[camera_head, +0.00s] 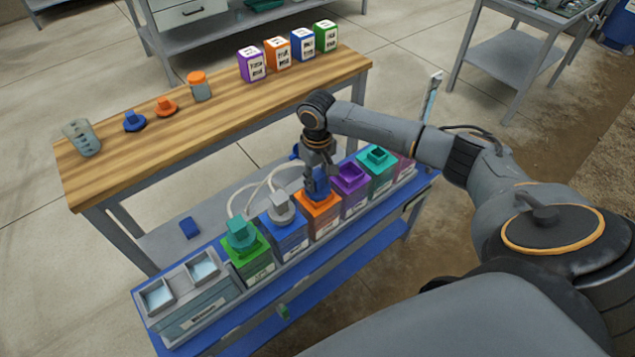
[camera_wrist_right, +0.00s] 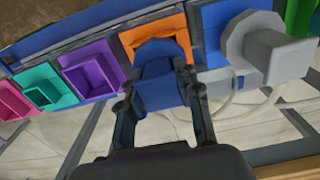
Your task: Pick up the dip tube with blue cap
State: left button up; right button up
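The blue cap (camera_head: 318,186) of the dip tube sits at the orange opening of the orange-topped tank (camera_head: 318,221) in the skid row. The tube below the cap is hidden. My right gripper (camera_head: 319,174) comes down over the cap from above. In the right wrist view the blue cap (camera_wrist_right: 157,70) is between the two fingers of my right gripper (camera_wrist_right: 160,88), which lie close against its sides. The cap is over the orange opening (camera_wrist_right: 178,28). My left gripper is not in view.
Beside it stand a purple-topped tank (camera_head: 350,180) and a blue tank with a grey cap and hose (camera_head: 282,212). A green-capped tank (camera_head: 243,240) is further left. A wooden bench (camera_head: 215,125) behind holds jugs and loose caps. A two-basin box (camera_head: 190,300) is at the left end.

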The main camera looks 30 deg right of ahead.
grip_shut()
